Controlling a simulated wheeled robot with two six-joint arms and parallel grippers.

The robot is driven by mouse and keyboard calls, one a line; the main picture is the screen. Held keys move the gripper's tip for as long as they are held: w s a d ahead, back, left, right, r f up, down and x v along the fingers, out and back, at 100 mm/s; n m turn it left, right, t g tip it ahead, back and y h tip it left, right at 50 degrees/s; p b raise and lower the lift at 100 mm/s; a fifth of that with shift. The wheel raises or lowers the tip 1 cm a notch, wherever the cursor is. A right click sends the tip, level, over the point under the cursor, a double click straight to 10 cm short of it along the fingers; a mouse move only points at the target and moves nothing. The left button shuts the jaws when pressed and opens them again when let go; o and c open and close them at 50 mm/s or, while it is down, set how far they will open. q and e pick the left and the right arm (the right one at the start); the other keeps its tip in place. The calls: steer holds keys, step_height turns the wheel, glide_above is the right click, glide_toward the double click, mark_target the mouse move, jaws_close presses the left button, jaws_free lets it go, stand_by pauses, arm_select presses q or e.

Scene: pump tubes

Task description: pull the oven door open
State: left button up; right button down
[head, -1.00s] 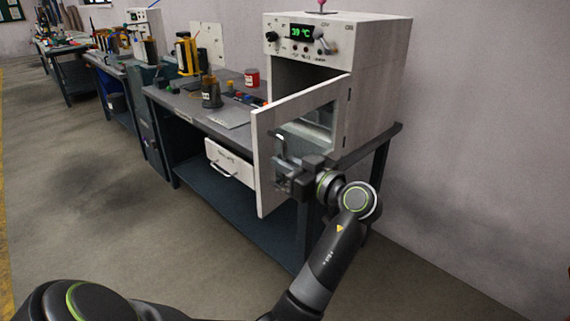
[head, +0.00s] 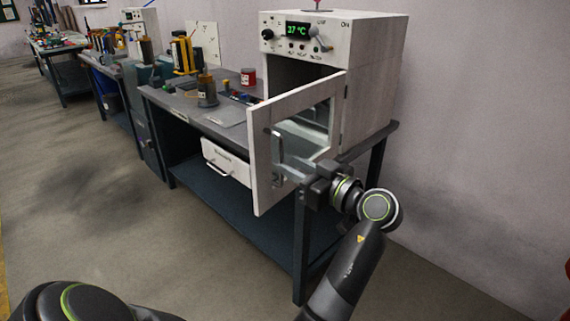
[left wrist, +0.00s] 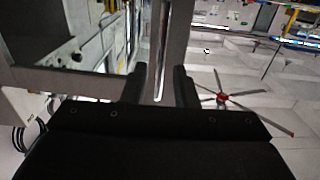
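The white oven (head: 370,75) stands on the bench, its display reading 37 °C. Its windowed door (head: 262,190) stands wide open, swung out toward me from the right-hand hinge side. The upright metal handle (head: 277,150) is on the door's outer face near its free edge. My left gripper (head: 289,172) is just right of the handle, in front of the door. In the left wrist view its two fingers (left wrist: 161,85) are apart, with the bright handle bar (left wrist: 162,45) between them and gaps on both sides. My right gripper is not in view.
The grey bench (head: 190,108) carries a dark jar (head: 207,92), a red-labelled container (head: 248,77) and a flat plate. A white drawer (head: 226,162) hangs below the bench. The floor (head: 90,200) to the left is clear.

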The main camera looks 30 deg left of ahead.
arm_select(q)
steer(key=d, duration=0.3)
steer(key=shift+s, duration=0.25)
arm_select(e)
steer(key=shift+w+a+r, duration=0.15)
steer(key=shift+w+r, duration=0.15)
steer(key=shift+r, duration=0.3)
